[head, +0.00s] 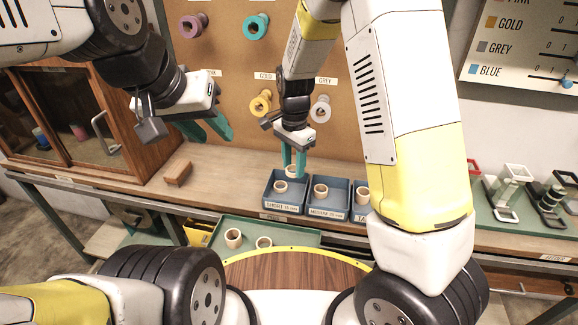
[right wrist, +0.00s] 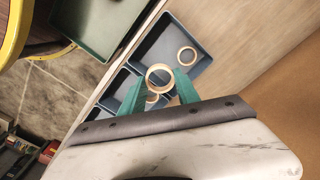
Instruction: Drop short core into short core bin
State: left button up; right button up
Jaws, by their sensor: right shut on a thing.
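My right gripper (head: 294,173) points down above the back part of the short core bin (head: 284,207), a blue-grey bin labelled SHORT. It is shut on a pale ring-shaped core (head: 292,169); the held core (right wrist: 149,78) shows between the teal fingers in the right wrist view. Another core (head: 280,187) lies inside the short core bin, and it also shows in the right wrist view (right wrist: 180,54). The held core appears over the bin, apart from the one inside. My left gripper (head: 207,130) is open and empty, high at the left.
The medium bin (head: 327,213) stands to the right with a core in it, and another bin with a core follows. A green tray (head: 290,236) with two cores (head: 233,238) lies in front. A wooden block (head: 178,173) sits left. A pegboard with spools stands behind.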

jog(key=shift+w+a+f, duration=0.1)
jog(key=shift+w+f, duration=0.1)
jog(key=shift+f, duration=0.75)
jog(key=shift+w+d+f, duration=0.1)
jog(key=shift+w+f, duration=0.05)
jog(key=shift+f, duration=0.75)
jog(key=shift+w+a+f, duration=0.1)
jog(key=shift+w+f, duration=0.1)
jog(key=shift+f, duration=0.75)
jog(key=o, duration=1.4)
jog(key=shift+c, duration=0.2)
notch_tip(320, 180, up, 8)
jog(key=shift+f, duration=0.1)
